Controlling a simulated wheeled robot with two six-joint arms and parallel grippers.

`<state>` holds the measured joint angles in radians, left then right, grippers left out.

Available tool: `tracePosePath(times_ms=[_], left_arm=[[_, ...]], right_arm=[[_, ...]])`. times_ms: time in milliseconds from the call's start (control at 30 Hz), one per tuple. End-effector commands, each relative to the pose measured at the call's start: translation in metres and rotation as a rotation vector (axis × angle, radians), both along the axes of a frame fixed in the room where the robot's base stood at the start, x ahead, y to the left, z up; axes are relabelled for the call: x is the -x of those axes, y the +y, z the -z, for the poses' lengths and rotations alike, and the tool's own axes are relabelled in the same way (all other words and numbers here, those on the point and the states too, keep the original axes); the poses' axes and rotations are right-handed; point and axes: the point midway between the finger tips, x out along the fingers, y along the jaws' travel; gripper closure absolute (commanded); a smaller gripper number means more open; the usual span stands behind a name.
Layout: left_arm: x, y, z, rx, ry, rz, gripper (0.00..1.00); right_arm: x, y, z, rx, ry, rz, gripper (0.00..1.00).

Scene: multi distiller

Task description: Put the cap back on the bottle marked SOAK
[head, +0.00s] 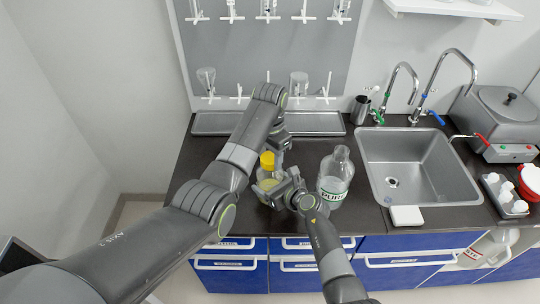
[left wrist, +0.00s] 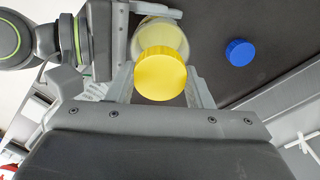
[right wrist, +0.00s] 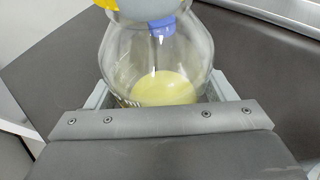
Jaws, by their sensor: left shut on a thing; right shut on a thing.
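A yellow cap (head: 267,160) is between the fingers of my left gripper (left wrist: 167,90); it fills the middle of the left wrist view (left wrist: 160,73). Below it stands a clear bottle (head: 266,181) with yellow liquid, also seen in the right wrist view (right wrist: 158,65). My right gripper (right wrist: 160,98) is shut around the bottle's body. The cap is over the bottle's top; whether it touches the neck I cannot tell. The bottle's label is mostly hidden, so its marking is not readable.
A clear uncapped bottle marked PURE (head: 335,180) stands right of my right gripper. A blue cap (left wrist: 239,52) lies on the dark counter. A metal tray (head: 315,124) lies at the back, and a sink (head: 420,165) is on the right.

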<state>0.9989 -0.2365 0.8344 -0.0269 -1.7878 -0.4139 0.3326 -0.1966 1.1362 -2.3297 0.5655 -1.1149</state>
Motion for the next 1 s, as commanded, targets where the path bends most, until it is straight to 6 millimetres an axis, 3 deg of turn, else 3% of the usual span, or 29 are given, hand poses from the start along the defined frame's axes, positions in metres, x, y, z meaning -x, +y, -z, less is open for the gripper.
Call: tracePosePath(times_ms=[300, 467, 500, 667, 1000], left_arm=[[-0.0006, 0.0003, 0.0, -0.001, -0.003, 0.493, 0.81], [-0.0007, 0.0004, -0.0001, -0.001, -0.003, 0.526, 0.81], [-0.0007, 0.0004, -0.0001, -0.001, -0.003, 0.526, 0.52], [-0.0006, 0.0003, -0.0001, -0.001, -0.003, 0.524, 0.31], [-0.0006, 0.0, -0.003, 0.0, -0.002, 0.524, 0.28]], right_arm=[[0.0004, -0.0004, 0.0008, 0.001, 0.001, 0.0, 0.87], [0.0004, -0.0004, 0.0008, 0.001, 0.002, 0.0, 0.87], [0.0004, -0.0004, 0.0008, 0.001, 0.002, 0.0, 0.87], [0.0004, -0.0003, 0.0008, 0.001, 0.002, 0.0, 0.87], [0.0004, -0.0003, 0.0008, 0.001, 0.002, 0.0, 0.87]])
